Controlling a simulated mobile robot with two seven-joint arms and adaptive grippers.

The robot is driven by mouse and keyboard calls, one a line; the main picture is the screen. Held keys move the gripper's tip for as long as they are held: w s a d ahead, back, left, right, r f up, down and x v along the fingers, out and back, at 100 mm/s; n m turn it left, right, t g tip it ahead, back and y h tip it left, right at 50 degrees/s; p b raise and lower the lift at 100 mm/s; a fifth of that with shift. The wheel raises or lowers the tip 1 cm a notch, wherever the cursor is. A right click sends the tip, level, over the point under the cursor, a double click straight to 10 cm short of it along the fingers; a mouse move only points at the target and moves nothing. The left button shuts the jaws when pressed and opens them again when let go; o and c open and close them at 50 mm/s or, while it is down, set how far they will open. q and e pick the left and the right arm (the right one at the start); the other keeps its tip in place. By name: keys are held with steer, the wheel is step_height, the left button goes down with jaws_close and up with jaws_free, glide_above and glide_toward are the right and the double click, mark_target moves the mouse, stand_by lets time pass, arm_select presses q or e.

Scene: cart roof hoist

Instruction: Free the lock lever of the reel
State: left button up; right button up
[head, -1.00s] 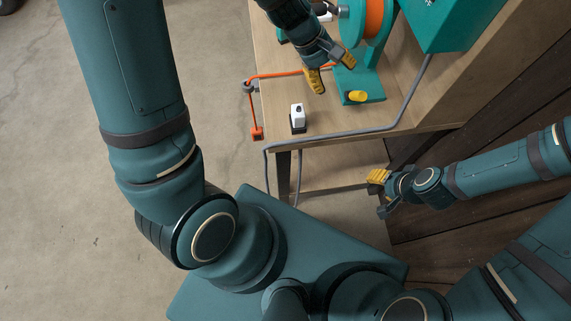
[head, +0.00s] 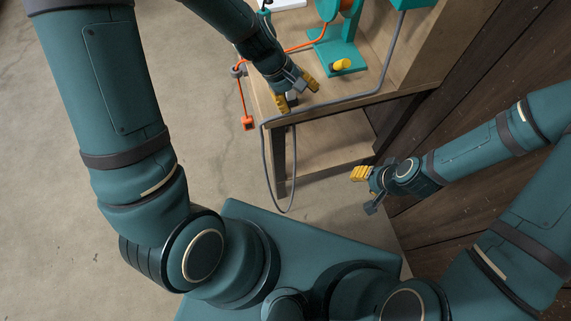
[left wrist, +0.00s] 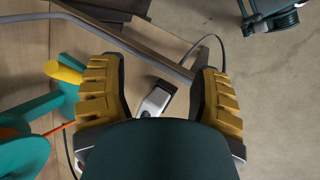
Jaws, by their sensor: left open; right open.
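The reel (head: 338,8) is cut off by the top of the head view. Its teal stand (head: 345,50) has a yellow knob-like handle (head: 342,64) on the base, perhaps the lock lever. The handle also shows at the left of the left wrist view (left wrist: 64,72). My left gripper (head: 296,93) is open at the bench's front edge, left of and nearer than the handle. My right gripper (head: 366,189) is open and empty.
A wooden bench (head: 370,88) carries the stand. A grey cable (head: 345,101) runs along its front edge and hangs down in a loop. An orange cord (head: 242,98) hangs over the left edge with an orange end block (head: 248,123). A dark plank wall (head: 455,130) stands right.

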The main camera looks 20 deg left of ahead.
arm_select(q)
steer(key=s+f+m+y+b, duration=0.1)
steer(key=s+f+m, duration=0.2)
steer(key=f, duration=0.5)
steer(key=s+d+f+m+b, duration=0.1)
steer(key=s+f+m+b, duration=0.1)
steer(key=s+f, duration=0.3)
steer(key=shift+s+f+m+y, duration=0.4)
steer(key=shift+f+m, duration=0.2)
steer(key=shift+f, duration=1.4)
arm_select(e)
steer(key=shift+s+f, duration=0.25)
steer(key=shift+f, duration=0.6)
steer(key=shift+s+f, duration=0.25)
steer(key=shift+f, duration=0.55)
